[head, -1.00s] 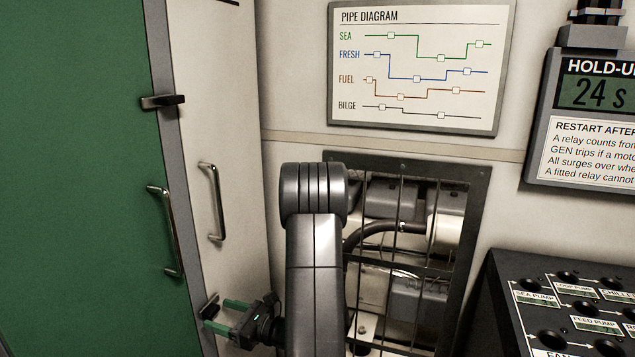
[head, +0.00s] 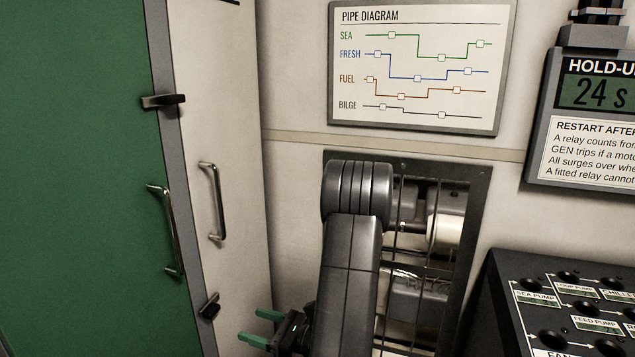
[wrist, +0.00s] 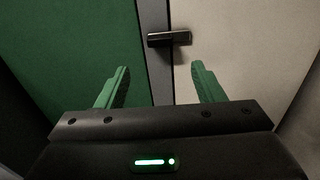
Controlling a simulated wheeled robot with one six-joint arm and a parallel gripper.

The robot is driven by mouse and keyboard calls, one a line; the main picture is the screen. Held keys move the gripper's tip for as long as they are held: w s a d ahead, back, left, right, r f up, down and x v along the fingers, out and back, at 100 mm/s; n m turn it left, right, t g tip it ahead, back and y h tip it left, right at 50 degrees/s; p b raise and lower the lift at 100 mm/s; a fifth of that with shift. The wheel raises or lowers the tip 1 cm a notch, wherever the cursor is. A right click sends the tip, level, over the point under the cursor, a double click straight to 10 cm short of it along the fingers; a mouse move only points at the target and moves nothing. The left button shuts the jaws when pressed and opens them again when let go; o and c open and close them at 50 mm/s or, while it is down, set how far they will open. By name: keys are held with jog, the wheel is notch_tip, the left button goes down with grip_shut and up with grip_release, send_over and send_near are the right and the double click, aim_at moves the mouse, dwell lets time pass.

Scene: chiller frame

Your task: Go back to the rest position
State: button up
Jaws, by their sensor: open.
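My gripper (head: 262,328) is at the lower left of the head view, its two green fingers apart and pointing left toward the locker doors. Nothing is between the fingers. In the wrist view my gripper (wrist: 160,90) is also open and empty, with a black latch (wrist: 169,38) ahead of it on the seam between a green door (wrist: 80,50) and a pale door (wrist: 235,55). The fingers do not touch the latch. In the head view this lower latch (head: 209,306) lies left of the fingertips, with a visible gap.
The green door (head: 80,180) and pale door (head: 225,120) have metal handles, and an upper latch (head: 162,101) sits on their seam. A barred opening (head: 470,230) lies behind my arm. A dark switch console (head: 560,300) stands at the lower right.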

aim_at(215, 312)
jog(key=x, duration=1)
jog(key=shift+a, duration=0.15)
jog(key=shift+w+a+f+n, duration=0.1)
jog(key=shift+w+a+n, duration=0.1)
jog(key=shift+n, duration=0.1)
jog(key=shift+d+n+b, duration=0.1)
jog(key=shift+n+b, duration=0.75)
jog(key=shift+n, duration=0.15)
jog(key=n, duration=0.1)
jog(key=n+b, duration=0.1)
jog(key=n, duration=0.1)
jog(key=n+b, duration=0.1)
jog(key=shift+s+r+n, duration=0.15)
jog(key=shift+r+n, duration=0.1)
jog(key=shift+n, duration=0.05)
jog(key=v, duration=1.2)
jog(key=shift+s+d, duration=0.2)
jog(key=shift+d, duration=0.1)
jog(key=shift+r, duration=0.1)
